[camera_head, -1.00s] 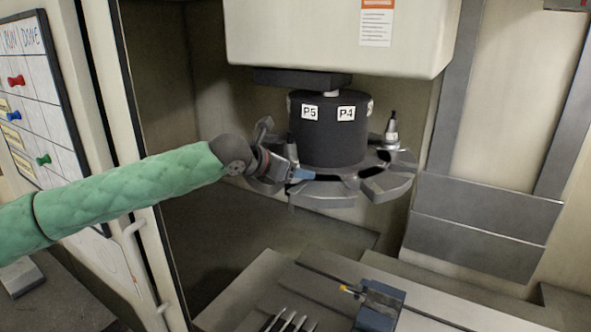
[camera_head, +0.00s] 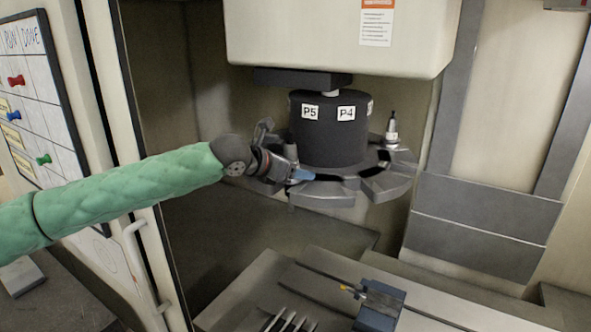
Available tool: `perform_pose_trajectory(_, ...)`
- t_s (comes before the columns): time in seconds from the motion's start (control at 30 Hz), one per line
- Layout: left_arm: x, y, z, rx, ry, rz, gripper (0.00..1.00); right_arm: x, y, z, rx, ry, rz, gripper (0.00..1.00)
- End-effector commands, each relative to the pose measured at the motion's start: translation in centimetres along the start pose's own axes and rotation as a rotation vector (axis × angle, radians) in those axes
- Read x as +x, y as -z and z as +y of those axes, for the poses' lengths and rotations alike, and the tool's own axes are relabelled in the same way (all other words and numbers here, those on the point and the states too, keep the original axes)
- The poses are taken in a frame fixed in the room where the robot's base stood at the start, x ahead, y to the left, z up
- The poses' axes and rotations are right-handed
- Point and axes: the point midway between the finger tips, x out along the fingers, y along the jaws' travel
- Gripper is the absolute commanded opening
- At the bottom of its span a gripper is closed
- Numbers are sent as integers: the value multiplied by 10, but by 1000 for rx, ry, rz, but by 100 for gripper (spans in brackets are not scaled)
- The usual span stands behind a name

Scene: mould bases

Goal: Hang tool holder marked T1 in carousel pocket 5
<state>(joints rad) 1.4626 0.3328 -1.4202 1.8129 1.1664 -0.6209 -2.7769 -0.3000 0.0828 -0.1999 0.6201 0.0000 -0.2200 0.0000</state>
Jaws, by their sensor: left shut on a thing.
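The carousel (camera_head: 322,194) is a grey disc with pockets around its rim under a black drum. The drum carries the labels P5 (camera_head: 310,112) and P4 (camera_head: 346,112). My left gripper (camera_head: 295,174), with a blue fingertip showing, is at the front-left rim below the P5 label. It is shut on a grey tool holder (camera_head: 291,153), whose top shows just above the fingers. The gripper hides most of it, and no T1 mark is readable. I cannot tell whether it is seated in the pocket.
Another tool holder (camera_head: 391,130) stands upright at the carousel's right side. The machine head (camera_head: 340,40) hangs above. A blue vise-like block (camera_head: 380,304) sits on the machine table below. The door frame and handle (camera_head: 145,262) are at the left, beneath my arm.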

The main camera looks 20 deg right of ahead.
Motion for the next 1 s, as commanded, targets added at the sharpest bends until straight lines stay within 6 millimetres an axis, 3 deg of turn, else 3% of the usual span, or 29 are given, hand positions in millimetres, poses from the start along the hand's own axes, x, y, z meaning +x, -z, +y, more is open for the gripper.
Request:
perform_pose_trajectory(0.73, 1, 3, 0, 1, 0, -2, 0, 0, 1, -6, 2, 5, 1, 0)
perform_pose_trajectory(0.77, 1, 3, 0, 1, 0, -2, 62, 0, 1, -5, 2, 4, 1, 0)
perform_pose_trajectory(0.87, 2, 3, 0, 1, 0, -2, 82, 0, 0, -3, 1, 3, 0, 0)
perform_pose_trajectory(1.0, 2, 4, 0, 0, 0, -1, 82, 0, 0, -1, 0, 1, 0, 0)
